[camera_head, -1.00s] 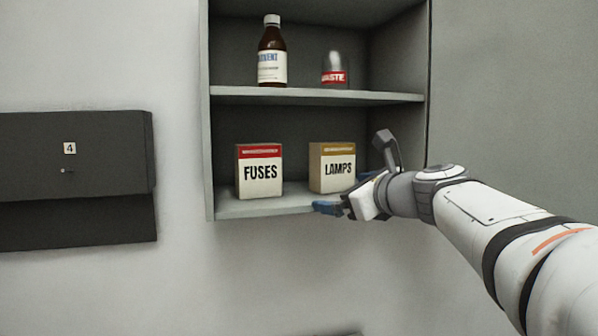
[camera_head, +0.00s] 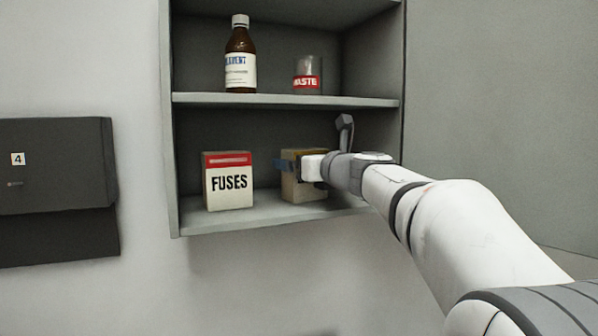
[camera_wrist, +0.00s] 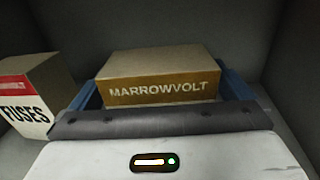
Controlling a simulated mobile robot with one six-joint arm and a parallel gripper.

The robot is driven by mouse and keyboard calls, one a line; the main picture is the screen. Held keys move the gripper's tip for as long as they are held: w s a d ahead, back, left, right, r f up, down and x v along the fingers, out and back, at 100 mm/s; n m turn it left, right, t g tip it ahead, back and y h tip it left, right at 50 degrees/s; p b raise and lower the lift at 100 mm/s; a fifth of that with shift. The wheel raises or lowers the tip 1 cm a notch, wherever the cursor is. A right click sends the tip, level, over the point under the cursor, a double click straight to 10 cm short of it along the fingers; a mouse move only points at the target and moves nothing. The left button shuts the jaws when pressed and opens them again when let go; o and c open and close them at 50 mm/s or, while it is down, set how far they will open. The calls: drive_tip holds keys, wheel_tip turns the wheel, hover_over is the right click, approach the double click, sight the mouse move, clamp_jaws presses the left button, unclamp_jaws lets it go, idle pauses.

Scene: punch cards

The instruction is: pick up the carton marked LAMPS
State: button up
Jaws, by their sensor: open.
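The LAMPS carton (camera_head: 300,191) stands upright on the lower shelf, right of the FUSES carton. It is tan with a brown-yellow top band, and my gripper (camera_head: 301,166) covers its lettering in the head view. In the wrist view the carton (camera_wrist: 160,66) shows its top and a brown band reading MARROWVOLT. My open gripper (camera_wrist: 163,90) has one blue finger on each side of it. Whether either finger touches it I cannot tell. The lower part of the carton's front is hidden behind the gripper body.
The FUSES carton (camera_head: 228,182), white with a red band, stands close on the left and also shows in the wrist view (camera_wrist: 34,92). The upper shelf (camera_head: 270,100) above holds a brown bottle (camera_head: 240,60) and a WASTE jar (camera_head: 307,76). The cabinet side wall is at right.

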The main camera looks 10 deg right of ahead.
drive_tip(key=shift+s, duration=0.1)
drive_tip(key=shift+c, duration=0.8)
drive_tip(key=c, duration=0.8)
drive_tip(key=shift+r, duration=0.1)
